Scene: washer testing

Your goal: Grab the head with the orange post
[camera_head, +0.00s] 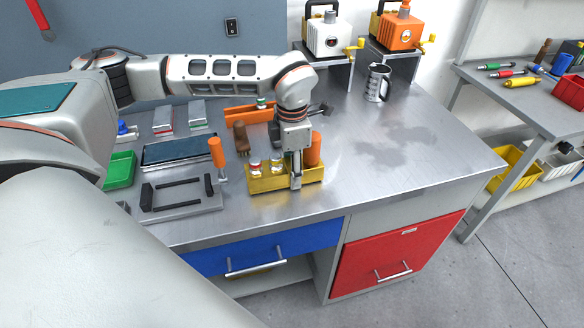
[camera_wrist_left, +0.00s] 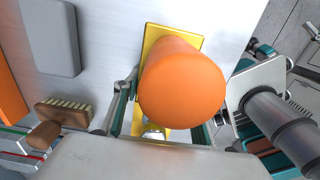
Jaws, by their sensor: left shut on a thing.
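The head with the orange post (camera_head: 314,150) stands at the right end of a yellow holder (camera_head: 262,184) on the metal bench. In the left wrist view the orange post (camera_wrist_left: 182,85) fills the middle, between the fingers, above the yellow holder (camera_wrist_left: 195,41). My left gripper (camera_head: 296,178) is at the holder and shut on the head with the orange post. The post hides much of the grip in the wrist view. Two small heads, one with a red top (camera_head: 255,166) and another beside it (camera_head: 277,163), sit further left in the holder.
An orange-handled tool (camera_head: 217,152) stands left of the holder, by a grey plate with black handles (camera_head: 180,194). A brush (camera_head: 241,137) and an orange tray (camera_head: 248,115) lie behind. A metal mug (camera_head: 376,83) stands at the back. The bench's right side is clear.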

